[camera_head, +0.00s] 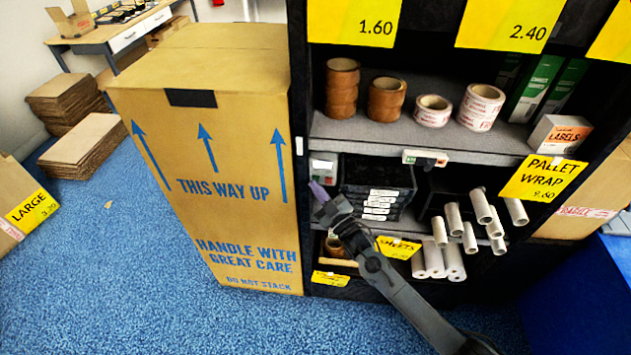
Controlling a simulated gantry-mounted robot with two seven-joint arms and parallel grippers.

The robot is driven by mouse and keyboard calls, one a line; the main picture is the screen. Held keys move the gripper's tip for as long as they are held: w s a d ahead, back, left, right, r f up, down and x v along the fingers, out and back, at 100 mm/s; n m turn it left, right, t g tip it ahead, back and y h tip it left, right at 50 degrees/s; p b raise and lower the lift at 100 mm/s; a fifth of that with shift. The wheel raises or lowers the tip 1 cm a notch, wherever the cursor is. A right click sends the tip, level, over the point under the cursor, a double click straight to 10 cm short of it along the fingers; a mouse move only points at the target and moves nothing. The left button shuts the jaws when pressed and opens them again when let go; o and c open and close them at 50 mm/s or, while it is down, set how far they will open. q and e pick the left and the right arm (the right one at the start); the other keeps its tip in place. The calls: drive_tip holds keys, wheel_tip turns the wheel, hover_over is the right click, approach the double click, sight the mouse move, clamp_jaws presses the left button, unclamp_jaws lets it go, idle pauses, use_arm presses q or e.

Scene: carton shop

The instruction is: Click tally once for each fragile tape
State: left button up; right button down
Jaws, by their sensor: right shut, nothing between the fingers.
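White tape rolls with red print stand on the upper shelf: a low one (433,111) and a taller stack (481,108) to its right. The red print looks like the fragile marking, but is too small to read surely. A small white device with a green part and a red spot, apparently the tally (425,158), sits on the shelf's front edge below them. My right gripper (319,194) is shut and empty, left of and below the tally, in front of the lower shelf's left end. It is apart from the tally. My left gripper is out of view.
Brown tape stacks (342,88) stand left of the white rolls. A labels box (558,135) is at the right. Black trays (377,184) and white tubes (453,219) fill the lower shelf. A tall carton (222,130) stands left of the shelving.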

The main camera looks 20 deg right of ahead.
drive_tip(key=shift+w+d, duration=0.1)
drive_tip(key=shift+w, duration=0.05)
idle(0.4)
drive_tip(key=shift+s+a+p, duration=0.4)
drive_tip(key=shift+s+p, duration=0.15)
drive_tip(key=shift+s, duration=0.2)
drive_tip(key=s+a+p, duration=0.1)
drive_tip(key=s, duration=0.1)
drive_tip(key=s+a+p, duration=0.1)
drive_tip(key=s+p, duration=0.1)
drive_tip(key=shift+s+a, duration=0.2)
idle(0.3)
